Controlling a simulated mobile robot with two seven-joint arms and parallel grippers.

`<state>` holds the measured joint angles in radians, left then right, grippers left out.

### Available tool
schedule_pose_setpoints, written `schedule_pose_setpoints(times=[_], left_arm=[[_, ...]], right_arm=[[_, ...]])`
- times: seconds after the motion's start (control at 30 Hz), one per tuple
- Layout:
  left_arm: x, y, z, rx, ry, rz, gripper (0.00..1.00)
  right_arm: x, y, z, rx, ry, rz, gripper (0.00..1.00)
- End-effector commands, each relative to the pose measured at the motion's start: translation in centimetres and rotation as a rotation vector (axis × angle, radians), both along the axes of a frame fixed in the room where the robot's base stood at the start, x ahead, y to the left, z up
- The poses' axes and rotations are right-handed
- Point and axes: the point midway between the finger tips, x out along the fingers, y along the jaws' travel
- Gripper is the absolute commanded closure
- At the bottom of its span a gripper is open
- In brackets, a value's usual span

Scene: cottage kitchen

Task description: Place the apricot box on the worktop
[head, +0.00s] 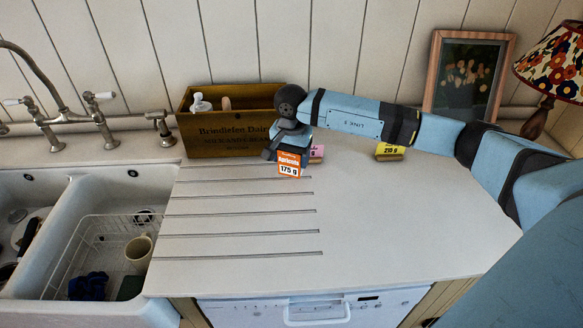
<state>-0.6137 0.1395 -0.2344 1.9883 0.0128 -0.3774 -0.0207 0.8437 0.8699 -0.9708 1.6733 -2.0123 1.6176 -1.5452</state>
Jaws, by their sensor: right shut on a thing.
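An orange and white box (289,163), labelled with a fruit name and 175 g, is at the back of the white worktop (380,220). My right gripper (286,150) is shut on it from above, and the gripper body hides its upper part. The box is upright, just in front of the wooden crate. I cannot tell whether its base touches the worktop. My left gripper is not in the head view.
A wooden crate (215,139) holding utensils stands behind the box. A sink (82,222) with a wire rack is at left. The front worktop is clear.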

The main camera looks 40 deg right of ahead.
Motion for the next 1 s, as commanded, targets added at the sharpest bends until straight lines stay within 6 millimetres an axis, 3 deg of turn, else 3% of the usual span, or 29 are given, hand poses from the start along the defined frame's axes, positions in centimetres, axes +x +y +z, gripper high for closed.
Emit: schedule_pose_setpoints(times=[0.17, 0.4, 0.8, 0.83, 0.93, 1.0], left_arm=[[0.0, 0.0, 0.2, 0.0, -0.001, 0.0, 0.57], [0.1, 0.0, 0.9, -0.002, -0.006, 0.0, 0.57], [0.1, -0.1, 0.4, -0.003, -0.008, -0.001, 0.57], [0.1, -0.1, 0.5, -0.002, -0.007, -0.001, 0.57], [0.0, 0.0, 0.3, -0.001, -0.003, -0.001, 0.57], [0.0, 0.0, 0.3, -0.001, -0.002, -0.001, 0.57]], right_arm=[[0.0, 0.1, -1.2, 0.002, 0.001, 0.0, 0.6], [0.0, 0.0, -4.5, 0.0, 0.001, -0.001, 0.6], [0.0, 0.0, -5.3, 0.001, -0.001, 0.0, 0.6], [0.0, 0.0, -5.2, 0.001, -0.001, 0.0, 0.28], [0.0, 0.0, -5.1, 0.0, 0.0, 0.0, 0.07], [0.0, 0.0, -5.1, 0.0, 0.0, 0.0, 0.07]])
